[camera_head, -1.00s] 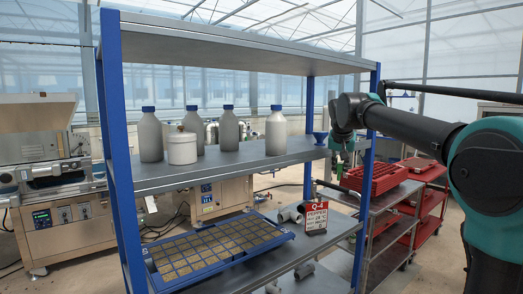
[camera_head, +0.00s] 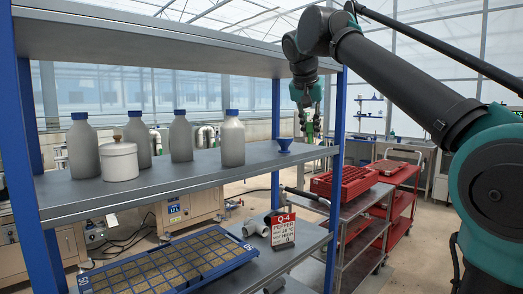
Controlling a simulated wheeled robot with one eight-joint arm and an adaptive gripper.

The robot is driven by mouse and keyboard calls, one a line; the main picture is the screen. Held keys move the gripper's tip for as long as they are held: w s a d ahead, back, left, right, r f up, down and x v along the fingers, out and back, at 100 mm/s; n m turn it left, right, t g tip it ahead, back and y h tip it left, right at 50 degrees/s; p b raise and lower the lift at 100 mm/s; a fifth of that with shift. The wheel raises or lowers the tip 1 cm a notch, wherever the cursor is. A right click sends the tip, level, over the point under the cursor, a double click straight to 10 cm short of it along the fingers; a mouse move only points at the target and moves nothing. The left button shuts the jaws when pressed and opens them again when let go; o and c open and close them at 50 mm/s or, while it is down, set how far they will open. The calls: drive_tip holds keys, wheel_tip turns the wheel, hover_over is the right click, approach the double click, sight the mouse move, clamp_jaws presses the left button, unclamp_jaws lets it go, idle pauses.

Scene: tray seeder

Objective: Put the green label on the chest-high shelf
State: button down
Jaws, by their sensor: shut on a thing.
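My gripper (camera_head: 309,128) hangs fingers-down beside the right post of the blue-posted rack, above the right end of its middle shelf (camera_head: 210,166), which looks like the chest-high one. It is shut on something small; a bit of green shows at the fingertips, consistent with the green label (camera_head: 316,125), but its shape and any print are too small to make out. The middle shelf carries several grey bottles with blue caps (camera_head: 181,137), a white lidded jar (camera_head: 119,160) and a blue funnel (camera_head: 284,145) near the right end, close to my gripper.
A red crate (camera_head: 343,184) stands on a cart at right. The top shelf (camera_head: 150,42) overhangs; the middle shelf's front strip is bare.

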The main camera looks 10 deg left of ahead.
drive_tip(key=w+a+f, duration=0.1)
drive_tip(key=a, duration=0.1)
drive_tip(key=w+a+f, duration=0.1)
drive_tip(key=w+a, duration=0.1)
drive_tip(key=w+a+f, duration=0.1)
drive_tip(key=a+f, duration=0.1)
drive_tip(key=shift+w, duration=0.4)
drive_tip(key=w+a+f, duration=0.2)
drive_tip(key=shift+a+f, duration=0.25)
drive_tip(key=shift+a, duration=0.05)
drive_tip(key=c, duration=1.5)
unclamp_jaws()
drive_tip(key=shift+f, duration=0.1)
drive_tip(key=shift+o, duration=0.2)
drive_tip(key=shift+s+r, duration=0.15)
drive_tip(key=shift+r, duration=0.2)
drive_tip(key=s+a, duration=0.3)
drive_tip(key=s, duration=0.9)
drive_tip(key=shift+r, duration=0.3)
